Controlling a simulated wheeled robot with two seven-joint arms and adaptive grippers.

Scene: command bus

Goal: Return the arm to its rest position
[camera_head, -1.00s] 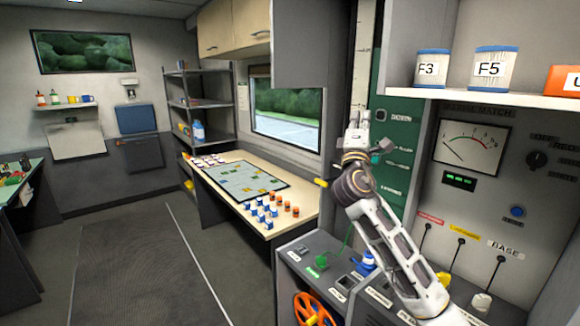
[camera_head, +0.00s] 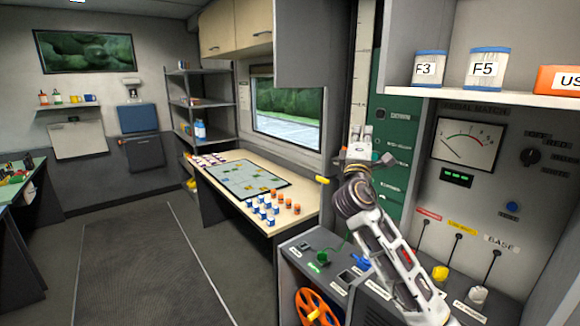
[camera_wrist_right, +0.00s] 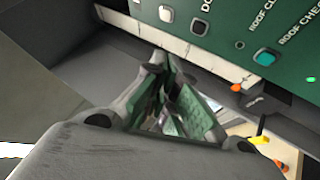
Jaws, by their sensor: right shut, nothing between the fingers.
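My right gripper (camera_head: 361,134) is raised in front of the green panel (camera_head: 392,150), pointing up, above the grey console. It is shut with nothing in it. In the right wrist view its fingers (camera_wrist_right: 165,85) come together near the middle of the picture, with the green panel (camera_wrist_right: 235,30) beyond. I cannot tell whether the fingers touch the panel. My right arm comes up from the lower right, over the console. My left gripper is not in view.
A shelf (camera_head: 500,95) with containers F3 (camera_head: 429,68) and F5 (camera_head: 485,68) is at upper right. A map table (camera_head: 225,205) with small blue and orange pieces is left. The floor (camera_head: 140,265) is clear.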

